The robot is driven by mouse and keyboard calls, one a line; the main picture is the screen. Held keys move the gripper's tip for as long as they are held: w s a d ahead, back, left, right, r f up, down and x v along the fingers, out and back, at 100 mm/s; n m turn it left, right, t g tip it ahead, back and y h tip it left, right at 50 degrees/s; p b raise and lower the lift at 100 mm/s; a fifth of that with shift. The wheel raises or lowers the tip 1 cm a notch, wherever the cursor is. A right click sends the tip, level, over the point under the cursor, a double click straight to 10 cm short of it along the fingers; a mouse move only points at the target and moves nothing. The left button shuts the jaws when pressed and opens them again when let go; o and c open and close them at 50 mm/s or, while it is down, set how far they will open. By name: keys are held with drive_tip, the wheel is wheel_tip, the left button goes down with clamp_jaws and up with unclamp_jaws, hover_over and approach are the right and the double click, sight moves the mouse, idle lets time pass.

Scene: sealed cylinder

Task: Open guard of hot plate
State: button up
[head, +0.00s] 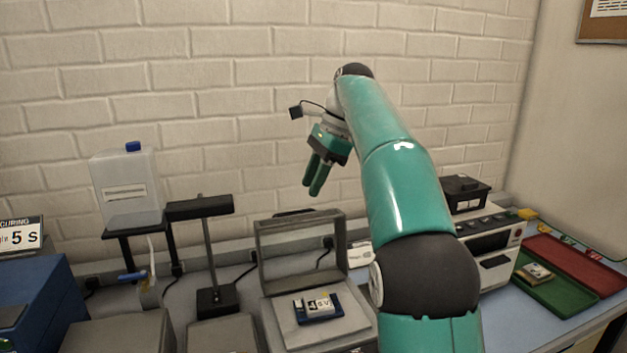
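My gripper (311,191) is in the air in front of the brick wall, above and behind the bench equipment, its fingers pointing down. The two teal fingers show as separate with a narrow gap and nothing between them. Below it is a grey box-shaped unit with an upright grey frame (262,262) at its back and a dark handle on top. This looks like a raised guard or lid, but no label confirms it is the hot plate's. A small blue board with a white label (318,304) lies on its flat plate.
Two lower grey boxes (118,335) (222,337) stand to the left. A black stand (207,250) and a blue-capped plastic tank (127,188) rise behind them. At right are an instrument (490,240), a green tray (560,297) and a red tray (575,264).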

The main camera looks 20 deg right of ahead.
drive_tip(key=shift+s+a+r, duration=0.15)
drive_tip(key=shift+s+r, duration=0.1)
drive_tip(key=shift+s, duration=0.1)
drive_tip(key=shift+w+f, duration=0.1)
drive_tip(key=shift+w, duration=0.1)
drive_tip(key=shift+c, duration=1.2)
drive_tip(key=shift+s+a, duration=0.1)
drive_tip(key=shift+s, duration=0.05)
drive_tip(key=c, duration=0.3)
drive_tip(key=shift+w+f+n+t+h, duration=0.15)
drive_tip(key=shift+w+n+t+h, duration=0.15)
drive_tip(key=shift+n, duration=0.4)
clamp_jaws()
drive_tip(key=n+t+h, duration=0.4)
drive_tip(key=n+t, duration=0.1)
drive_tip(key=n, duration=1.1)
approach(296, 224)
drive_tip(key=shift+n, duration=0.3)
drive_tip(key=w+f, duration=0.4)
drive_tip(key=w, duration=0.1)
drive_tip(key=shift+f, duration=0.1)
